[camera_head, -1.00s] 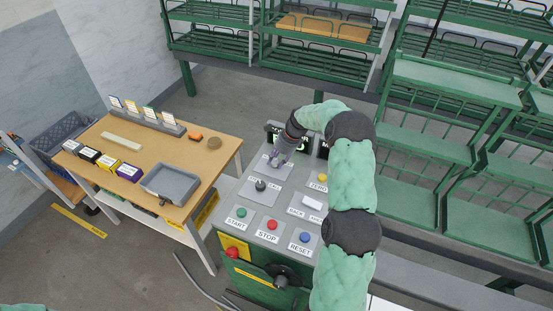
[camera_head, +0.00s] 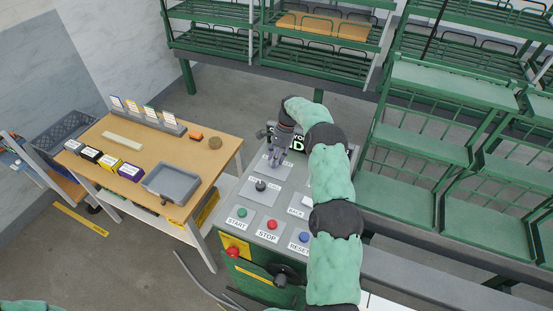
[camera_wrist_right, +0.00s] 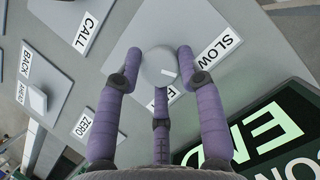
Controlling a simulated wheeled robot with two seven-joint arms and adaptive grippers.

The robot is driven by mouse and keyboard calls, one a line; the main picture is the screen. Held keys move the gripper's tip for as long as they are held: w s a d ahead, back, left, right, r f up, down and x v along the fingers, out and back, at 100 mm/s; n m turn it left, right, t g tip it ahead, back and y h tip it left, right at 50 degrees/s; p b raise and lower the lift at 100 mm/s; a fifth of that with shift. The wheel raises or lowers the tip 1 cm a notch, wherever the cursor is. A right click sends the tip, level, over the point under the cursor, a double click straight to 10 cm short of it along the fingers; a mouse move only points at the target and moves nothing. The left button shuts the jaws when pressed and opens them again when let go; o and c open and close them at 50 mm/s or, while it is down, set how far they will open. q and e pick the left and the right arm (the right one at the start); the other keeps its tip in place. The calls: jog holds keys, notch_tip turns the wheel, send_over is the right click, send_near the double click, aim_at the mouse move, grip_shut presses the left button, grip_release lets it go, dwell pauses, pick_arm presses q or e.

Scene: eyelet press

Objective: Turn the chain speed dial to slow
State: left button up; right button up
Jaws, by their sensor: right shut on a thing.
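The chain speed dial (camera_wrist_right: 158,67) is a round light-grey knob on a grey plate in the right wrist view. Its pale pointer mark faces right, between the SLOW label (camera_wrist_right: 217,50) and a partly hidden label starting with F (camera_wrist_right: 163,98). My right gripper (camera_wrist_right: 159,62) is shut on the dial, with its purple fingers around it. In the head view my right gripper (camera_head: 276,162) points down at the far part of the control panel, and it hides the dial there. My left gripper is not in view.
The console (camera_head: 222,207) has a black selector knob (camera_head: 261,186), green START (camera_head: 242,212), red STOP (camera_head: 272,224) and blue RESET (camera_head: 304,237) buttons. A display screen (camera_wrist_right: 260,130) stands close to the gripper. A wooden table (camera_head: 150,160) with a grey tray (camera_head: 172,182) is at left.

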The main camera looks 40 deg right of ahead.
jog(key=shift+w+a+r+n+g, duration=0.15)
jog(key=shift+w+r+n+g, duration=0.15)
jog(key=shift+n, duration=0.6)
jog(key=shift+f, duration=0.1)
jog(key=o, duration=1.1)
jog(key=shift+a, duration=0.25)
jog(key=shift+s, duration=0.1)
jog(key=shift+d, duration=0.2)
jog(key=shift+d, duration=0.1)
jog(key=v, duration=0.7)
jog(key=shift+a+r, duration=0.25)
jog(key=shift+f, duration=0.1)
